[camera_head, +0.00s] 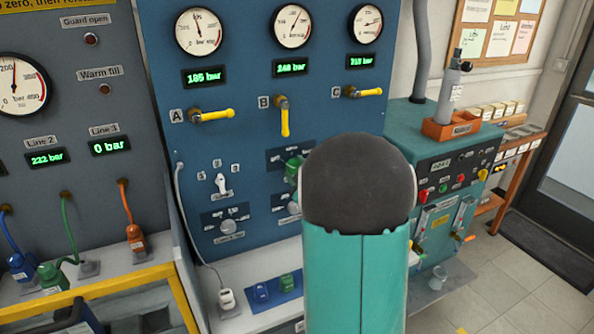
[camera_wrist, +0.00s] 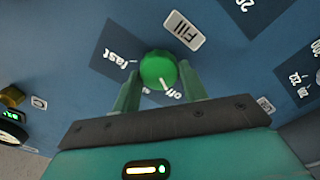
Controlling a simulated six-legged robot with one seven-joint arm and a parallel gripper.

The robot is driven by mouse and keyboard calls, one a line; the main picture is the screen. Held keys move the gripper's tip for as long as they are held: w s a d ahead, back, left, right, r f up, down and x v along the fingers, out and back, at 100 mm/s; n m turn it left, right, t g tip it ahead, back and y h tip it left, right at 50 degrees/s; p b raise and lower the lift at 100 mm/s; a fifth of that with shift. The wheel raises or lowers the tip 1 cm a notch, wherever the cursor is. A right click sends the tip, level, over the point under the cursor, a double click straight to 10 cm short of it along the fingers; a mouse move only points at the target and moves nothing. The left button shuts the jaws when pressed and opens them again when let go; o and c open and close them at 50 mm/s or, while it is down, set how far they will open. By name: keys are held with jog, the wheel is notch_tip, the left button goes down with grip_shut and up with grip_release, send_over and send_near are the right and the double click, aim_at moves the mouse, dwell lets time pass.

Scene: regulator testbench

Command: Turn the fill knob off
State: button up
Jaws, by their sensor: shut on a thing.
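The fill knob (camera_wrist: 158,68) is round and green, on the blue panel below a white "Fill" label (camera_wrist: 184,29) in the wrist view. Its dial plate (camera_wrist: 112,52) reads "fast" to the left and "off" to the lower right. A white pointer mark on the knob's lower edge points toward "off". My gripper (camera_wrist: 160,74) has one green finger on each side of the knob and is shut on it. In the head view my arm hides most of this spot; a bit of green shows beside it.
Yellow valve handles A (camera_head: 212,115), B (camera_head: 284,118) and C (camera_head: 365,92) sit above, under gauges and displays. A shelf with blue and green plugs (camera_head: 262,291) lies below. A teal bench unit (camera_head: 450,150) with a gas cylinder (camera_head: 452,88) stands to the right.

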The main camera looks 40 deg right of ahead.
jog(key=o, duration=1)
jog(key=v, duration=1.3)
jog(key=shift+s+a, duration=0.2)
jog(key=shift+s, duration=0.15)
jog(key=shift+r, duration=0.1)
